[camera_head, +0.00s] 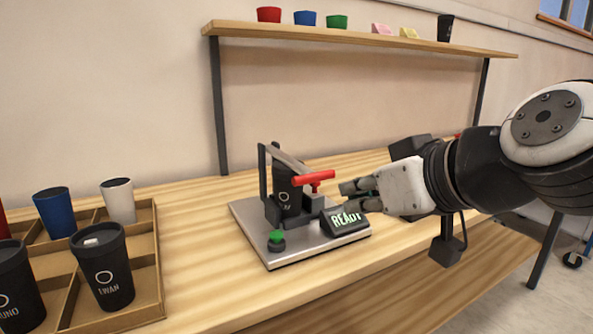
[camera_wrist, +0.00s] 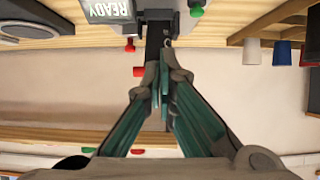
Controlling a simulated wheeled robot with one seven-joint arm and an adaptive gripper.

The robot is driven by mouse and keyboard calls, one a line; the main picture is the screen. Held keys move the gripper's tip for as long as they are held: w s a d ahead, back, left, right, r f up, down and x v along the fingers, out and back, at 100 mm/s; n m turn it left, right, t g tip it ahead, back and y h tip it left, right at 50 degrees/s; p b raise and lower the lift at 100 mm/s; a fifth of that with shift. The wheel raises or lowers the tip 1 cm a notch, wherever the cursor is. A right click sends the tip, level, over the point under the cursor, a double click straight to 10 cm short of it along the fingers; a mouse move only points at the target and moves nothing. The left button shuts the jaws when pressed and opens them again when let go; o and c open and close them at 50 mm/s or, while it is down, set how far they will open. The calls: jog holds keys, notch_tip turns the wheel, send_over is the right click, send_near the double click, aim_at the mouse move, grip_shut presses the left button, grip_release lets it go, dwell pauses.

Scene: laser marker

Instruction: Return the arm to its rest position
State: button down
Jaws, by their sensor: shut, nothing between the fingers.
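My gripper (camera_head: 352,196) is shut and empty. It is beside the right side of the laser marker, close to the red handle (camera_head: 314,177) and just above the display (camera_head: 346,219), which reads READY. I cannot tell whether it touches either. In the wrist view, the shut fingers (camera_wrist: 163,78) point towards the marker, and the display (camera_wrist: 110,9) shows upside down. The marker has a grey base plate (camera_head: 290,256) and a green button (camera_head: 276,240) at its front. A black cup (camera_head: 287,191) stands upright in the marker, partly hidden by the handle; its lettering is unclear.
A compartment tray (camera_head: 148,262) at the left holds black cups (camera_head: 103,265), a blue cup (camera_head: 54,211) and a white cup (camera_head: 119,200). A shelf (camera_head: 350,36) above carries small cups and cards. The table (camera_head: 200,285) between tray and marker is clear.

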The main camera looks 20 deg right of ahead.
jog(key=s+a+f+g, duration=0.4)
jog(key=s+f+g, duration=0.2)
jog(key=s+f, duration=0.4)
jog(key=s+d+f+m+g+h, duration=0.25)
jog(key=s+g, duration=0.35)
jog(key=s, duration=0.6)
notch_tip(320, 180, up, 32)
jog(key=t+p, duration=0.4)
jog(key=p, duration=2.8)
jog(key=shift+w+d+r, duration=0.2)
jog(key=shift+w, duration=0.1)
